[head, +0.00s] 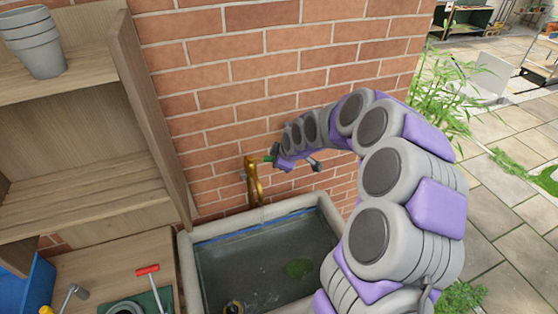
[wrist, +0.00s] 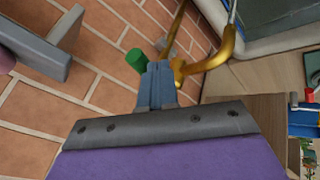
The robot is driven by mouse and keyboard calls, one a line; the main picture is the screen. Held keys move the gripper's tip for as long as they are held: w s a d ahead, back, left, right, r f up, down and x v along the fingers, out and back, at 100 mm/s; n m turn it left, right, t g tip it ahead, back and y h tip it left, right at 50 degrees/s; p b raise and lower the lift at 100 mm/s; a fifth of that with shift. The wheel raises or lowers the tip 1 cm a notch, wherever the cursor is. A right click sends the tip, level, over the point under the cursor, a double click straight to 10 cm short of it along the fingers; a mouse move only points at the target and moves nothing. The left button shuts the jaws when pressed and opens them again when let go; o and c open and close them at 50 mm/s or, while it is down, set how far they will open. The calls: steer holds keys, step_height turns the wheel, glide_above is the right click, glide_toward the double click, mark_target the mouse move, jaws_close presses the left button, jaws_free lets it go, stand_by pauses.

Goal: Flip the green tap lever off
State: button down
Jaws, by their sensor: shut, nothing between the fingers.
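The brass tap (head: 254,182) stands against the brick wall over the stone basin. Its green lever (head: 262,158) is at the top, partly hidden by my gripper (head: 274,154). In the wrist view the lever's green end (wrist: 136,60) shows just left of my gripper's fingertips (wrist: 158,70), and the brass tap (wrist: 212,62) shows to their right. My gripper is shut and empty, close to the lever; I cannot tell whether they touch.
A wooden shelf (head: 150,120) with stacked grey pots (head: 35,45) stands at left. A red-handled tool (head: 148,269) lies on the bench. Bamboo (head: 452,85) and paving are at right.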

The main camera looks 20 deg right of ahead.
steer(key=w, duration=0.1)
steer(key=w+d+p, duration=0.1)
steer(key=w+d, duration=0.1)
steer(key=w, duration=0.1)
steer(key=shift+d+p, duration=0.25)
steer(key=shift+p, duration=0.05)
steer(key=shift+r, duration=0.2)
stand_by(0.5)
